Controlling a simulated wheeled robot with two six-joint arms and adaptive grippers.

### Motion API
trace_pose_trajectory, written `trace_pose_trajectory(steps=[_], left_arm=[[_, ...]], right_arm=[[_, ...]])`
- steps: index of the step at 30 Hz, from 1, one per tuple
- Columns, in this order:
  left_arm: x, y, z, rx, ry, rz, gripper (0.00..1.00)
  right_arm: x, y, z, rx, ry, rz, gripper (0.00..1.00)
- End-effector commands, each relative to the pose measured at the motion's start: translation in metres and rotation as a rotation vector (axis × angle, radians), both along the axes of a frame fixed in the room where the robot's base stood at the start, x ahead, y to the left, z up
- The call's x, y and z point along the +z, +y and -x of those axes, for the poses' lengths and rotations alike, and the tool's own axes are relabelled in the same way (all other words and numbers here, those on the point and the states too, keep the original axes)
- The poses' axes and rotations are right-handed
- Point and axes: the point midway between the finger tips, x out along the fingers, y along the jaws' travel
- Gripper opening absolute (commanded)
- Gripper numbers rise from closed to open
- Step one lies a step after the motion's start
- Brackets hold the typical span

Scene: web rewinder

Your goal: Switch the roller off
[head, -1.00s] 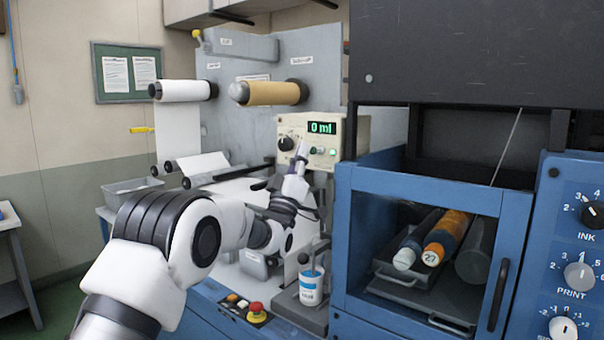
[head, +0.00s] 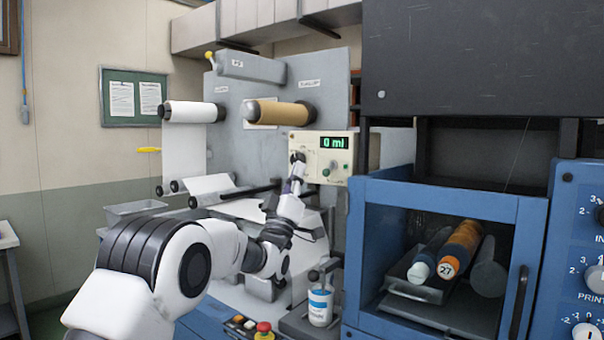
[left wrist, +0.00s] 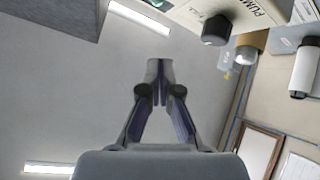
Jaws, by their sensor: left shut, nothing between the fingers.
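A cream control box (head: 322,152) with a green "0 ml" display (head: 334,142) is mounted at the back, right of the brown roll. It has a dark knob (head: 297,157) on its left and small green controls (head: 335,166) on its right. In the left wrist view, its underside corner shows part of the word "PUMP" (left wrist: 246,8) and the dark knob (left wrist: 216,28). My left gripper (head: 296,170) is shut and empty, its tip just below the dark knob; contact cannot be told. In the left wrist view the shut fingers (left wrist: 159,82) point up, left of the knob. My right gripper is out of view.
A white roll (head: 193,112) and a brown roll (head: 280,113) hang on the grey plate. A blue cabinet (head: 440,200) holds rollers behind a clear door. A red button (head: 264,331) and a white-blue container (head: 320,305) sit in front. INK and PRINT knobs are at right.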

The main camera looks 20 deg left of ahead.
Motion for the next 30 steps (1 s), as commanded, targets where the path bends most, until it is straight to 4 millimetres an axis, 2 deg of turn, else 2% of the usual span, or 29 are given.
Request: trace_pose_trajectory(steps=[1, 3, 9, 13, 26, 28, 30], left_arm=[[-0.018, -0.001, 0.005, 0.0, 0.001, -0.001, 0.0], [-0.033, -0.002, 0.011, -0.001, 0.001, -0.001, 0.0], [-0.064, -0.003, 0.025, -0.001, 0.0, -0.001, 0.0], [-0.069, -0.003, 0.029, -0.001, -0.003, -0.001, 0.0], [-0.07, -0.003, 0.028, -0.001, -0.001, -0.001, 0.0], [-0.08, -0.003, 0.025, -0.001, 0.014, -0.001, 0.0], [-0.105, -0.003, 0.017, -0.001, 0.054, -0.001, 0.0]], right_arm=[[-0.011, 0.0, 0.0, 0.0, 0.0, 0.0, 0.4], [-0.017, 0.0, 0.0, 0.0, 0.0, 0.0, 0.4], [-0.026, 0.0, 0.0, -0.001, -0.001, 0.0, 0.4], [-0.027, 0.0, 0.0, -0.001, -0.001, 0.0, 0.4], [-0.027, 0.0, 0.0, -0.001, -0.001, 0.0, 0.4], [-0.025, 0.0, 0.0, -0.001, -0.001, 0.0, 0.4], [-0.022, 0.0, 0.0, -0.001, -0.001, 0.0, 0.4]])
